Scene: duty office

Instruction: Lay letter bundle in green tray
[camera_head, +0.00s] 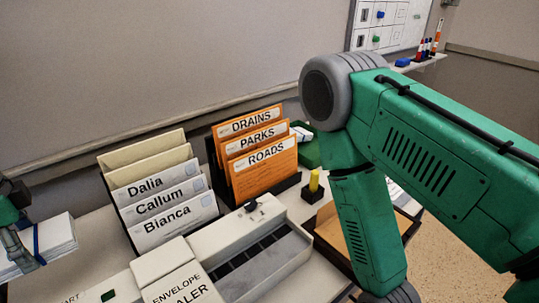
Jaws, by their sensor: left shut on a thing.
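The letter bundle (58,239) is a white stack of envelopes with a blue band, at the left edge. My left gripper (30,250) is shut on the bundle's near left part; most of that gripper is cut off by the picture edge. A green tray (309,156) shows at the back, right of the orange folders. My right arm hides part of the tray, and a small white thing shows at it. My right arm crosses the right side; its gripper is out of view.
A rack of cream and white name folders (165,207) and a black rack of orange folders (264,170) stand mid-desk. The envelope sealer (235,250) is in front of them. A small yellow-topped item (314,183) and a brown tray (331,232) are near my right arm.

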